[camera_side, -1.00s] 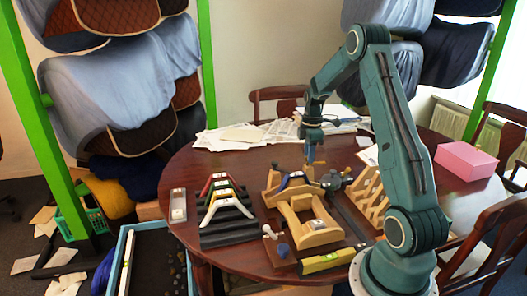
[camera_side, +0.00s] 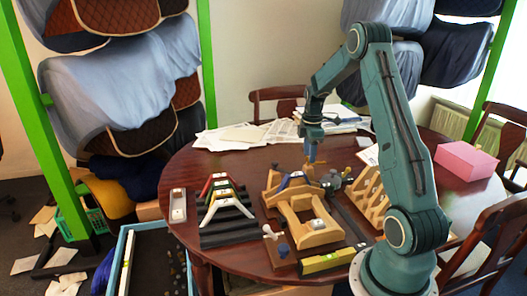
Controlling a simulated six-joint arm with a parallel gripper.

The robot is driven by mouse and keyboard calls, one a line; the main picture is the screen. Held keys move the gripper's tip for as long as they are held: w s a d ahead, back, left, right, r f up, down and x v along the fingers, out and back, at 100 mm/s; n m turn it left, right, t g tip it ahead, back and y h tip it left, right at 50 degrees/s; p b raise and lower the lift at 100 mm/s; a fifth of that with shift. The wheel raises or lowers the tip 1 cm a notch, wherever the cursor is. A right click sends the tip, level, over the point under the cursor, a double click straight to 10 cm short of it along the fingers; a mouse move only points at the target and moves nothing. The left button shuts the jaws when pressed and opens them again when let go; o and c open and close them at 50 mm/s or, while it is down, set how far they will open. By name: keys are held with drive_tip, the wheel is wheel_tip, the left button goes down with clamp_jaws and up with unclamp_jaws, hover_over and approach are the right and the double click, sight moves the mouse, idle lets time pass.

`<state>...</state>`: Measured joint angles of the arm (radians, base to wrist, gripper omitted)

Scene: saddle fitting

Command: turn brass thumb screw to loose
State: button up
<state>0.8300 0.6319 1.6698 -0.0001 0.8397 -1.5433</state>
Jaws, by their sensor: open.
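My gripper (camera_side: 311,158) points down above the back of the wooden fitting frame (camera_side: 308,225) on the round table. Its fingertips are small here, and the gap between them is hard to make out. A small brass-coloured piece (camera_side: 308,172), perhaps the brass thumb screw, shows just below the fingertips. I cannot tell whether the fingers touch it or stand around it.
Coloured angled bars (camera_side: 222,193) stand on a dark ridged rack at left. A yellow level (camera_side: 326,262) lies at the front edge. A grey clamp-like tool (camera_side: 338,180) sits right of the gripper. Papers (camera_side: 250,134) and a pink box (camera_side: 466,162) lie farther back.

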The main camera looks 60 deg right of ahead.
wheel_tip(320, 180, up, 13)
idle(0.6)
drive_tip(key=shift+r, duration=0.1)
drive_tip(key=s+a+r+m+t, duration=0.1)
drive_tip(key=a+r, duration=0.2)
drive_tip(key=a, duration=0.4)
drive_tip(key=s+a+r+m+t+h, duration=0.1)
drive_tip(key=a+r+m, duration=0.15)
drive_tip(key=a, duration=0.55)
drive_tip(key=a+r+t, duration=0.1)
drive_tip(key=a+r, duration=0.3)
drive_tip(key=a, duration=0.3)
drive_tip(key=s+a+f+m+t, duration=0.1)
drive_tip(key=s+a+m, duration=0.1)
drive_tip(key=s+a, duration=0.4)
drive_tip(key=s+a+f+m+t+y, duration=0.1)
drive_tip(key=s+a+f+m, duration=0.1)
drive_tip(key=s+a, duration=0.5)
drive_tip(key=shift+s+a+f+m+t, duration=0.25)
drive_tip(key=shift+a+m+t, duration=0.1)
drive_tip(key=shift+a, duration=0.35)
drive_tip(key=shift+r, duration=0.1)
